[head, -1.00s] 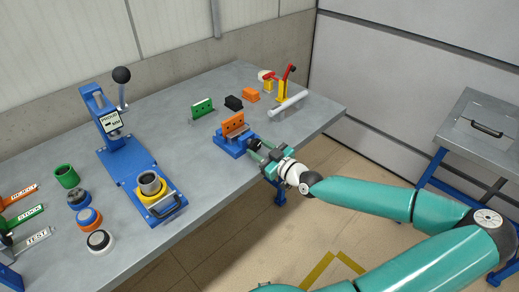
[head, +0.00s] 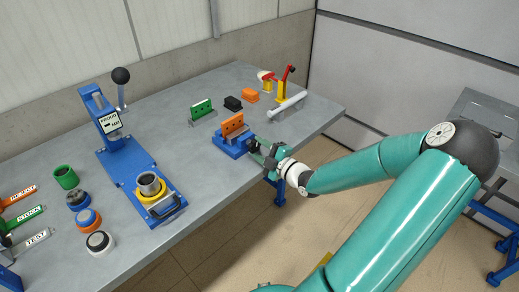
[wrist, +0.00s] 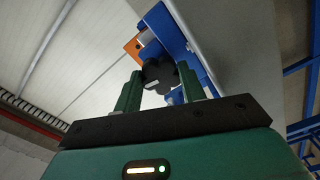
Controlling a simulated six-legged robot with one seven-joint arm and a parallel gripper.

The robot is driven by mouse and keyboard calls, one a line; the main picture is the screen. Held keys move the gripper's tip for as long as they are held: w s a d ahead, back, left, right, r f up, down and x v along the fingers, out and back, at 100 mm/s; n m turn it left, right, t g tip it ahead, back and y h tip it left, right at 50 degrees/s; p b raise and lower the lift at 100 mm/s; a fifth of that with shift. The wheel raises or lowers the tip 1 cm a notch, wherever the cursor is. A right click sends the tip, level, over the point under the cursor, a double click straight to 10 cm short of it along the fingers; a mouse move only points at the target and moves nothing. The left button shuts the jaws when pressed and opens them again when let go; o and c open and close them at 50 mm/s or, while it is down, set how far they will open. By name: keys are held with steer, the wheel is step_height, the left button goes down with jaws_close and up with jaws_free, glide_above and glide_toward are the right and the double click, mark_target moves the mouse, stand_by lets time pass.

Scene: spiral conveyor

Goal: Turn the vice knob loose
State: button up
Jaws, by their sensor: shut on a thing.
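The blue vice (head: 234,144) stands at the front edge of the grey workbench with an orange block (head: 233,124) in its jaws. Its black lobed knob (wrist: 160,74) faces the wrist camera. My gripper (head: 257,146) is at the knob, with its two green fingers one on each side. In the wrist view my gripper (wrist: 158,86) is shut on the knob, and the view is strongly rolled. The orange block shows only partly behind the knob there. In the head view the knob is largely hidden by the fingers.
Behind the vice are a green block (head: 201,109), a black block (head: 233,103), an orange block (head: 251,97) and a grey bar (head: 288,104). A blue lever press (head: 130,165) stands to the left. Open floor lies before the bench.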

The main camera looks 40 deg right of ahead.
steer(key=shift+r+n, duration=0.1)
steer(key=shift+n, duration=0.9)
steer(key=o, duration=1)
steer(key=shift+c, duration=0.2)
